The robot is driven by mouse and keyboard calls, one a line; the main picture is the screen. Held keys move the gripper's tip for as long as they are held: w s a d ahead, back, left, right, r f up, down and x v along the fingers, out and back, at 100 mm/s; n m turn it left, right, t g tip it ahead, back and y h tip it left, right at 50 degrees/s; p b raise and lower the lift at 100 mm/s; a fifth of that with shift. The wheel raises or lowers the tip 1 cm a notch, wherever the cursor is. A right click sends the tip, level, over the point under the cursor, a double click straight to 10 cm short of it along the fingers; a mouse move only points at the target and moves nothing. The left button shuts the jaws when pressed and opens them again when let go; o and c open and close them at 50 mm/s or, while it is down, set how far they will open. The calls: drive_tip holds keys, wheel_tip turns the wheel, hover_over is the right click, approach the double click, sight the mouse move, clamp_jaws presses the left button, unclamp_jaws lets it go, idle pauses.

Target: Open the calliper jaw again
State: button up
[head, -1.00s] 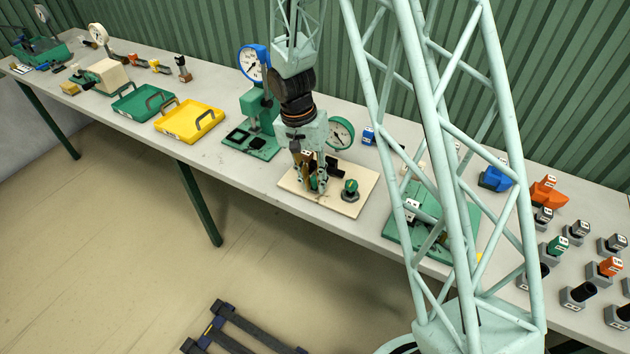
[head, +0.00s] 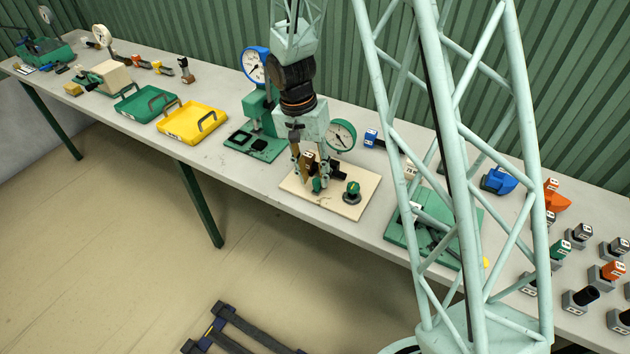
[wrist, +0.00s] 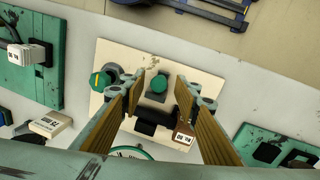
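The calliper appears to be the fixture on the cream board (head: 350,207), with a green-rimmed dial (head: 342,135) behind it. In the wrist view a round green knob (wrist: 159,84) sits on a dark base near the board's middle, with a black cylinder (wrist: 153,123) behind it. A brown block with a white label (wrist: 184,136) is beside the cylinder, partly behind a finger. I cannot make out the jaw gap. My gripper (wrist: 160,88) is over the board, open and empty, its fingers either side of the green knob and apart from it. It also shows in the head view (head: 311,178).
A green knob with a yellow stripe (head: 352,189) stands on the board, close to one finger. A green stand with a blue dial (head: 256,67) is left of the board. A green plate (head: 405,238) lies to the right. Clear bench lies in front.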

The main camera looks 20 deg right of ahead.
wheel_tip(320, 180, up, 8)
drive_tip(key=a, duration=0.1)
drive_tip(key=shift+w+r, duration=0.15)
drive_tip(key=shift+w, duration=0.25)
drive_tip(key=shift+r, duration=0.1)
idle(0.8)
drive_tip(key=s+d+r+n+t+b, duration=0.2)
drive_tip(key=s+d+r+n+b, duration=0.1)
drive_tip(key=s+r, duration=1.4)
drive_tip(key=s+r+n+t+b, duration=0.1)
drive_tip(key=s+r+n, duration=0.1)
drive_tip(key=s, duration=0.8)
drive_tip(key=s+r+n+t+y+b, duration=0.1)
drive_tip(key=s+r+n+t, duration=0.1)
drive_tip(key=s+r, duration=0.3)
drive_tip(key=shift+s+d, duration=0.4)
drive_tip(key=shift+s, duration=1.95)
idle(0.7)
